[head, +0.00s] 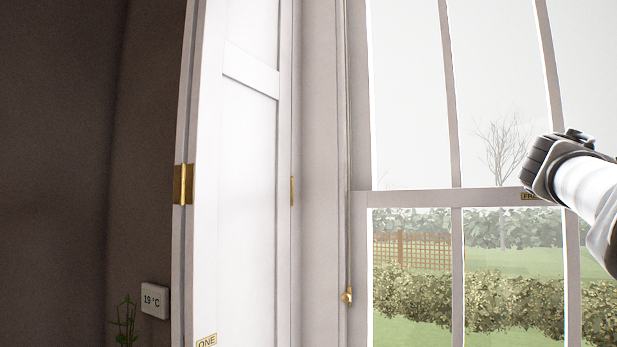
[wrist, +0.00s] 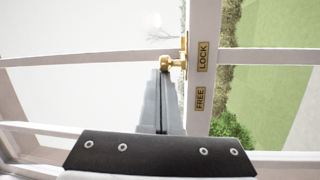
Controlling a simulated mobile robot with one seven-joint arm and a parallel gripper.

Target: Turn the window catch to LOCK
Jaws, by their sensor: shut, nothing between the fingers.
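The brass window catch (wrist: 172,62) is at the upper middle of the wrist view, mounted on the pale sash rail. Its rounded knob points left, about level with the LOCK label (wrist: 202,56). The FREE label (wrist: 200,98) is lower on the same rail. My gripper (wrist: 161,73) is shut and empty, its fingertips right at the knob; I cannot tell whether they touch it. In the head view my arm covers the catch and the fingers, and only part of the FREE label (head: 530,196) shows on the rail.
The tall window (head: 410,100) has thin glazing bars and a garden behind it. A cord ends at a brass fitting (head: 347,295) on the frame. A white shutter (head: 245,170) stands left, with a thermostat (head: 155,300) and a plant (head: 125,320) beyond it.

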